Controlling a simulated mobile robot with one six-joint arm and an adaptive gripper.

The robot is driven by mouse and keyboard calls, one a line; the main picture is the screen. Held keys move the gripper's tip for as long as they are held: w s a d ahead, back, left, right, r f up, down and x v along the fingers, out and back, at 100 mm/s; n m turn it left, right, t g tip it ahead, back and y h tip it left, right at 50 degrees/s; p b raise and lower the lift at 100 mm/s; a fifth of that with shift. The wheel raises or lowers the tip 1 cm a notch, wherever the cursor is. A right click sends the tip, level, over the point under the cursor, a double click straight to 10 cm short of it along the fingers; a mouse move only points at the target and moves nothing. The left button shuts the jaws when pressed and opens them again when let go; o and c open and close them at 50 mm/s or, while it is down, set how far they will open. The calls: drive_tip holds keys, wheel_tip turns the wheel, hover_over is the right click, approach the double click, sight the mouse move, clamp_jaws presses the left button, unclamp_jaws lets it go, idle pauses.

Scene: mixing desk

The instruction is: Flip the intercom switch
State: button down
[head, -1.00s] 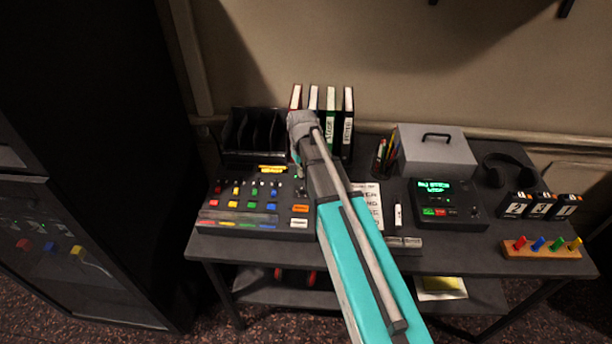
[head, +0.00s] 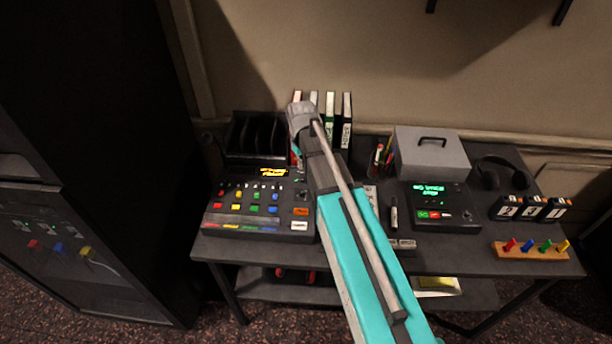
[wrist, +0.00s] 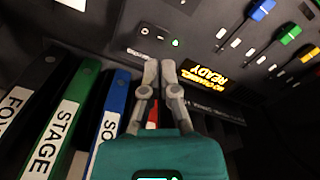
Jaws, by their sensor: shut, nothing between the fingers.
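A small panel with a dark round toggle (wrist: 145,31), which looks like the intercom switch, sits at the console's corner in the wrist view. A lit green lamp (wrist: 176,42) is beside it. Its label is too small to read, and I cannot tell the toggle's position. My gripper (wrist: 159,66) is shut and empty, its tips just short of the panel's edge in that view. I cannot tell whether it touches. In the head view the mixing console (head: 222,230) lies left of my arm, and my arm hides the fingers.
Upright binders (head: 346,120) stand behind my wrist, close beside the gripper in the wrist view. A black file rack (head: 240,133) is at the back left. The lit console display (wrist: 205,76) is right of the fingers. A grey box (head: 430,157) and a keypad unit (head: 440,215) stand right.

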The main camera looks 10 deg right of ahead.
drive_tip(key=shift+r+p, duration=0.55)
drive_tip(key=shift+r, duration=0.25)
drive_tip(key=s+m, duration=0.2)
drive_tip(key=s, duration=1.4)
drive_tip(key=shift+r+p, duration=0.3)
